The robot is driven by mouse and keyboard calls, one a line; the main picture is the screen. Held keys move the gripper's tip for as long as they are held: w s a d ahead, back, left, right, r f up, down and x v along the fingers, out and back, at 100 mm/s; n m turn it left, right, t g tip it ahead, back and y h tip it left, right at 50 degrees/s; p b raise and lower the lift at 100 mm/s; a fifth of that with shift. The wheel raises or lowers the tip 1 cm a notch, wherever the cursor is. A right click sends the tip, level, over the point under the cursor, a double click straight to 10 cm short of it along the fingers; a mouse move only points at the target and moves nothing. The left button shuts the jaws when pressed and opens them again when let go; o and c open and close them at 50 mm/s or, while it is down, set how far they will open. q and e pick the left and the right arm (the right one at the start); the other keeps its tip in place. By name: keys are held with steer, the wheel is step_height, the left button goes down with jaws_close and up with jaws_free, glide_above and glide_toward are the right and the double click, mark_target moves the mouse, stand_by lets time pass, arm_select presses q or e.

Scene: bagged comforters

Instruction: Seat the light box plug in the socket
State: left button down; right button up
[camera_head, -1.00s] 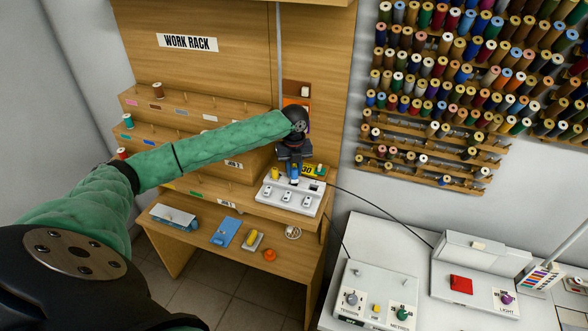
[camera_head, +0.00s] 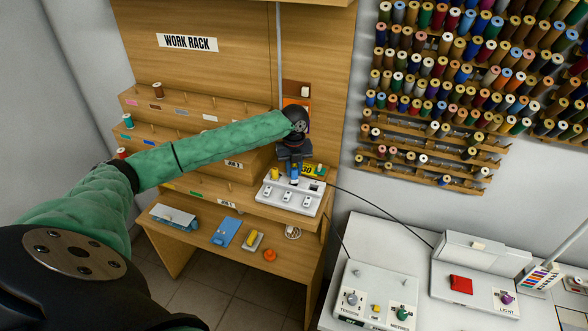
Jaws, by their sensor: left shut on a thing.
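My left gripper (camera_head: 293,174) points down at the back row of the white power strip (camera_head: 291,208) on the work rack. It is shut on a plug, which is mostly hidden by the gripper. A bit of blue shows at the fingertips. I cannot tell whether the plug is in a socket or just above it. A yellow plug (camera_head: 275,174) stands at the strip's back left. The light box (camera_head: 477,288), white with a red patch and a purple knob, sits on the right table. A black cord (camera_head: 385,216) runs from it towards the strip. My right gripper is not in view.
A white control box (camera_head: 375,296) stands on the right table. Thread spools fill the wall rack.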

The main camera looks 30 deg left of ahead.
arm_select(q)
steer(key=shift+f, duration=0.3)
steer(key=shift+r, duration=0.35)
stand_by(0.8)
steer(key=shift+a, duration=0.1)
stand_by(0.9)
steer(key=shift+f, duration=0.3)
stand_by(0.8)
steer(key=c, duration=1.5)
jaws_free()
steer(key=shift+c, duration=0.2)
